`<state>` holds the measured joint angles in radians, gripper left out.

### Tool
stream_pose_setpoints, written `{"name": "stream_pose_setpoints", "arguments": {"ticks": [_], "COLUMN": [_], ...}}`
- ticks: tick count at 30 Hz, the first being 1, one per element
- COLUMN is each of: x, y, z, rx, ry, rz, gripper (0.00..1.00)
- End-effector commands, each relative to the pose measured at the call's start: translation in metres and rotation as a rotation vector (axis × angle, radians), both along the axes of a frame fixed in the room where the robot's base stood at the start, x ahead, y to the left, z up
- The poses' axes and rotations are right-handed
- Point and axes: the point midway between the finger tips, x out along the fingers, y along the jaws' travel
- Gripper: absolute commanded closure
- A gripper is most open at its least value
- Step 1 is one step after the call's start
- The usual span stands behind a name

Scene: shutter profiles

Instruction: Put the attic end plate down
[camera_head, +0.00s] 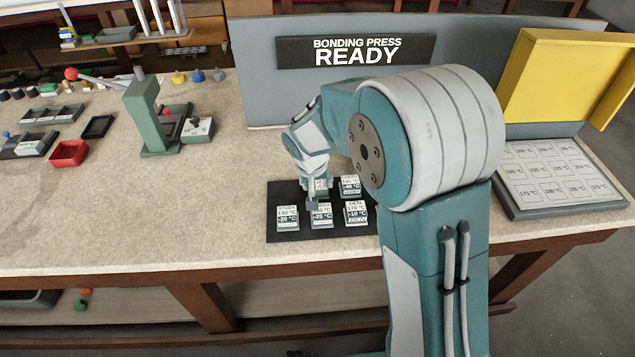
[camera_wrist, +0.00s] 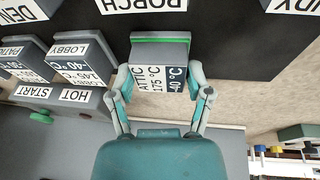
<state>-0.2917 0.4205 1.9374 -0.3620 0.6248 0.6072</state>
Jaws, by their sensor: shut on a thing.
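The attic end plate (camera_wrist: 160,52) is a grey block with a green strip and a white label reading ATTIC, 175 °C, -40 °C. My gripper (camera_wrist: 160,78) is shut on it, one finger on each side. In the head view my gripper (camera_head: 318,196) points down over the black mat (camera_head: 278,192), with a small part of a label showing at its fingers. The mat lies under or behind the plate in the wrist view; I cannot tell whether the plate touches it.
The study plate (camera_head: 288,218), the den plate (camera_head: 357,213) and other labelled plates stand close by on the mat. The lobby plate (camera_wrist: 82,60) is left of my gripper in the wrist view. A green press (camera_head: 143,115) and red tray (camera_head: 69,153) stand left; a yellow-lidded case (camera_head: 560,80) stands right.

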Motion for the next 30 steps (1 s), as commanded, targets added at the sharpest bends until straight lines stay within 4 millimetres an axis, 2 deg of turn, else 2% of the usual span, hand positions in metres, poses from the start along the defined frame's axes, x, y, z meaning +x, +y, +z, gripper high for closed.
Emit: {"name": "stream_pose_setpoints", "arguments": {"ticks": [7,8,9,10,24,26,30], "x": [0.001,0.0,0.0,0.0,0.0,0.0,-0.006], "y": [0.0,0.0,0.0,0.0,0.0,0.001,0.004], "z": [-0.001,-0.001,-0.001,-0.001,0.001,0.005,0.026], "rx": [0.001,0.001,0.001,0.001,0.001,0.001,0.0], "ry": [-0.003,-0.002,-0.002,-0.002,-0.003,-0.004,-0.007], "rz": [0.001,0.001,0.001,0.001,0.001,0.001,0.002], "gripper": [0.89,0.31,0.13,0.0,0.0,0.0,0.0]}}
